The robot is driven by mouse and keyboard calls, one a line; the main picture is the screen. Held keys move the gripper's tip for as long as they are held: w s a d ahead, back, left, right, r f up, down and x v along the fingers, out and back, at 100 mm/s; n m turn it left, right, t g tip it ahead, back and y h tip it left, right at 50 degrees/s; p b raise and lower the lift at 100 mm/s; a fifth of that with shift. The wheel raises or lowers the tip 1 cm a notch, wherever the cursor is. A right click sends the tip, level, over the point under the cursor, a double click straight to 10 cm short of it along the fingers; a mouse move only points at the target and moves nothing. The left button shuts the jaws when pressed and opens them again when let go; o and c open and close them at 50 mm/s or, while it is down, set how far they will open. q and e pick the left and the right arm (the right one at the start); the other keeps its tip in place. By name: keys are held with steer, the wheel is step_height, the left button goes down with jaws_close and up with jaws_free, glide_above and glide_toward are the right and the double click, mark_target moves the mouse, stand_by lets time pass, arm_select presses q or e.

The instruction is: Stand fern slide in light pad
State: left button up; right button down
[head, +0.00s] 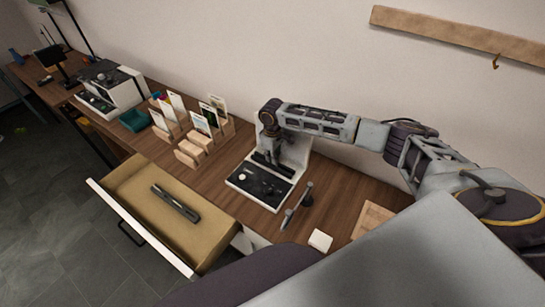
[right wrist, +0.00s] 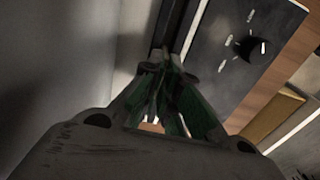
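My right gripper (head: 268,152) reaches down at the white stand with a black panel (head: 243,181), close to its upright back. In the right wrist view its fingers (right wrist: 163,68) are close together beside a dark upright bar. I cannot see anything clearly held between them. Picture cards stand in wooden holders (head: 190,151) left of the stand; one at the back has a green picture (head: 217,104). I cannot tell which card is the fern slide. No light pad can be told for certain. My left gripper is not in view.
An open drawer (head: 218,236) holds a dark bar-shaped object (head: 176,203). A teal tray (head: 133,120) and another white device (head: 128,91) stand farther left. A small white block (head: 320,240) and a wooden board (head: 372,217) lie to the right. A wall rail (head: 440,31) hangs above.

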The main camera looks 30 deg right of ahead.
steer(key=c, duration=1.6)
jaws_free()
steer(key=shift+o, duration=0.2)
steer(key=shift+r, duration=0.1)
steer(key=shift+r+p, duration=3.05)
steer(key=shift+p, duration=0.3)
steer(key=shift+r, duration=1.35)
